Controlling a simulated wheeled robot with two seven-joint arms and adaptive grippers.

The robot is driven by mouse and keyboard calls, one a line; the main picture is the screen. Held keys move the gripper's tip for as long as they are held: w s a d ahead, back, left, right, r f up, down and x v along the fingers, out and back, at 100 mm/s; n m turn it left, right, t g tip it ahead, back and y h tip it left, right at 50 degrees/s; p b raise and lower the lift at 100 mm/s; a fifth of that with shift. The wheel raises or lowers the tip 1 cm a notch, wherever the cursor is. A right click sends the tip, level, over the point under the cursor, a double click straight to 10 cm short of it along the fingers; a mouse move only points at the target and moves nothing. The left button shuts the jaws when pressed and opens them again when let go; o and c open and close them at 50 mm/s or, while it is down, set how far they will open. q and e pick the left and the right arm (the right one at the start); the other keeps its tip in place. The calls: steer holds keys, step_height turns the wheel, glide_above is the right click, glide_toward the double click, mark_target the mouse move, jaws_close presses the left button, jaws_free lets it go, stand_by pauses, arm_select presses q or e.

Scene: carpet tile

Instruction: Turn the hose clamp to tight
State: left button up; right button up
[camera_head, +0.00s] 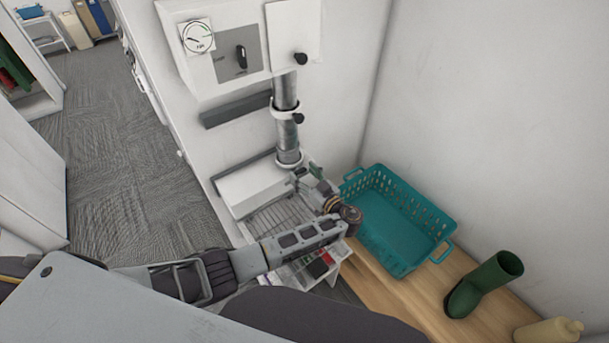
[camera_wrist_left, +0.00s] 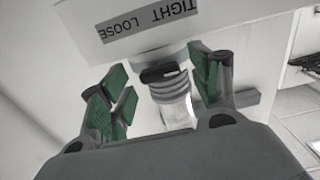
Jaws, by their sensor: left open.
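The hose clamp's dark knob (camera_wrist_left: 160,74) shows in the left wrist view, on a ribbed hose end (camera_wrist_left: 170,92) below a grey label (camera_wrist_left: 150,20) reading TIGHT and LOOSE, upside down. My left gripper (camera_wrist_left: 163,78) is open, its green-padded fingers on either side of the knob and hose end. I cannot tell whether they touch it. In the head view the grey hose (camera_head: 287,135) runs down the wall unit, and my left gripper (camera_head: 308,180) is at its lower end, where the arm and fingers hide the clamp. My right gripper is not in view.
A white control box (camera_head: 225,70) with a gauge and a dark switch is above on the wall. Carpeted floor (camera_head: 130,150) is clear at left.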

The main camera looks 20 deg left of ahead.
arm_select(q)
steer(key=shift+c, duration=0.2)
steer(key=c, duration=1)
steer(key=shift+o, duration=0.2)
